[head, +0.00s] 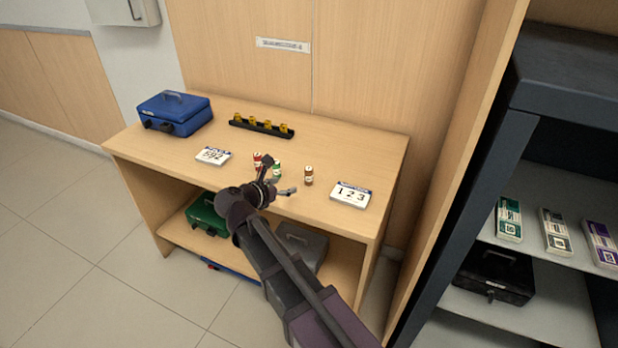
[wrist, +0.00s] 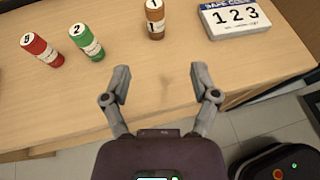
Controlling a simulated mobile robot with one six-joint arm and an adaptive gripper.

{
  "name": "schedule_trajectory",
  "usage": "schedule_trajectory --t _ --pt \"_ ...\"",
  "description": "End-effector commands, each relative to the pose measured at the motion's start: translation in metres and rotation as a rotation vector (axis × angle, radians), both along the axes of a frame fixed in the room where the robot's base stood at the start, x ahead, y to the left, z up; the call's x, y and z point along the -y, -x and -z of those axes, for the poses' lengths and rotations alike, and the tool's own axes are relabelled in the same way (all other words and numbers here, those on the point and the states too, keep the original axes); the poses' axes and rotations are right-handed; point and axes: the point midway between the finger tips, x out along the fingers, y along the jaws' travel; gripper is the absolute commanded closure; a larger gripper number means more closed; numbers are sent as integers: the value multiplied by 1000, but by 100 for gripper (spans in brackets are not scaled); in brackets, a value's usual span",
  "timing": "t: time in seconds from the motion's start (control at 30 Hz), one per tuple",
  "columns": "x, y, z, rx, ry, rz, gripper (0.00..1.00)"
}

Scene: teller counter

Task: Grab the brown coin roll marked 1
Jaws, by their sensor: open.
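The brown coin roll (head: 308,175) stands upright on the wooden counter, left of the 123 card. In the wrist view the brown coin roll (wrist: 155,19) shows a 1 on its top and lies straight beyond my fingertips, near the upper edge. My gripper (wrist: 160,76) is open and empty, apart from the roll and on the near side of it. In the head view my gripper (head: 282,182) is over the counter's front part, left of the brown roll. A green roll marked 2 (wrist: 86,42) and a red roll (wrist: 42,50) stand to the left.
A 123 card (head: 350,195) lies right of the brown roll and a 592 card (head: 213,156) lies at left. A black rack with yellow pieces (head: 262,126) and a blue cash box (head: 174,113) are farther back. The counter (wrist: 165,95) between my fingers and the brown roll is clear.

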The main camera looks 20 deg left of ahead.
Motion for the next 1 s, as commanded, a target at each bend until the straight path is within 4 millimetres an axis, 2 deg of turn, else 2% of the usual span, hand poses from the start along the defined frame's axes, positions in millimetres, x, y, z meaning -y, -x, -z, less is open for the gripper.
schedule_trajectory --t 0.27,0.8,1.0 --pt "-2 -3 4 0 -2 -5 23" --pt "16 -64 32 -1 -2 -5 23" --pt "19 -72 34 -1 -2 -7 23"
